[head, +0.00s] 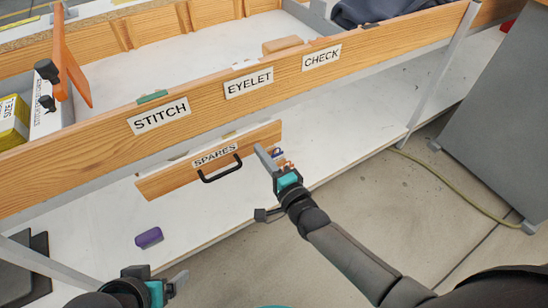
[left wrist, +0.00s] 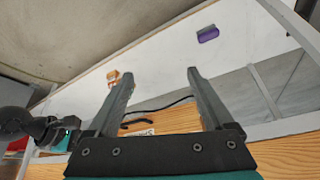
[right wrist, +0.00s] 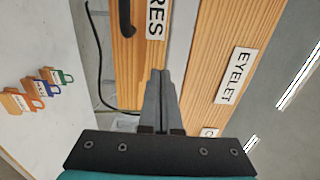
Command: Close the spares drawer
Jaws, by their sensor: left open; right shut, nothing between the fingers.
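The spares drawer (head: 165,181) has a wooden front with a SPARES label and a black bar handle (head: 221,172). It stands out from under the bench's front board, with a strip of pale interior showing behind its front, so it is partly open. My right gripper (head: 263,155) is shut and empty at the drawer front's right end. In the right wrist view its tips (right wrist: 160,75) overlap the drawer front's edge; contact is unclear. My left gripper (head: 180,283) is open and empty, low and in front of the bench. The left wrist view shows its spread fingers (left wrist: 160,82).
The bench's front board (head: 200,118) carries STITCH, EYELET and CHECK labels. A purple object (head: 149,238) lies on the white lower shelf (head: 355,145). Small coloured padlocks (right wrist: 38,90) sit on that shelf near my right gripper. A grey cabinet (head: 495,125) stands at right.

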